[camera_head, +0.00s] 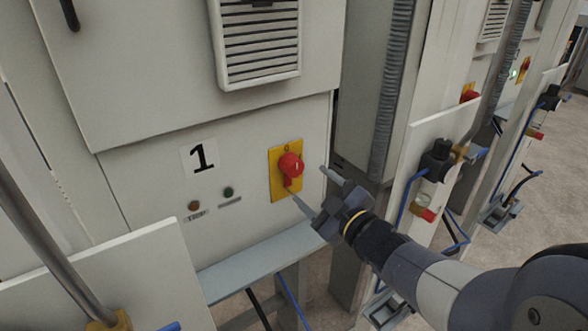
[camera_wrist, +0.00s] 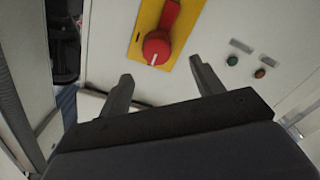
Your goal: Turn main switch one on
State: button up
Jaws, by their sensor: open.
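Main switch one is a red rotary knob (camera_head: 290,168) on a yellow plate (camera_head: 278,192), on the light grey cabinet panel right of a black "1" label (camera_head: 202,157). Its grip points downward in the head view. In the wrist view the red knob (camera_wrist: 157,47) shows a white mark and sits on the yellow plate (camera_wrist: 148,20), above and between the fingers. My gripper (camera_head: 308,187) is open and empty, just in front of the switch to its lower right. The fingers also show in the wrist view (camera_wrist: 160,82), and they appear apart from the knob.
Two small indicator buttons (camera_head: 228,192) sit left of the switch. A vented grille (camera_head: 258,45) is above. A ledge (camera_head: 265,258) runs below the panel. At the right, a pale plate with a valve (camera_head: 436,160) and blue hoses stands close to my arm.

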aim_at(297, 170)
jog(key=p+x, duration=0.1)
jog(key=x, duration=0.7)
jog(key=shift+w+a, duration=0.1)
jog(key=shift+w, duration=0.3)
jog(key=c, duration=1)
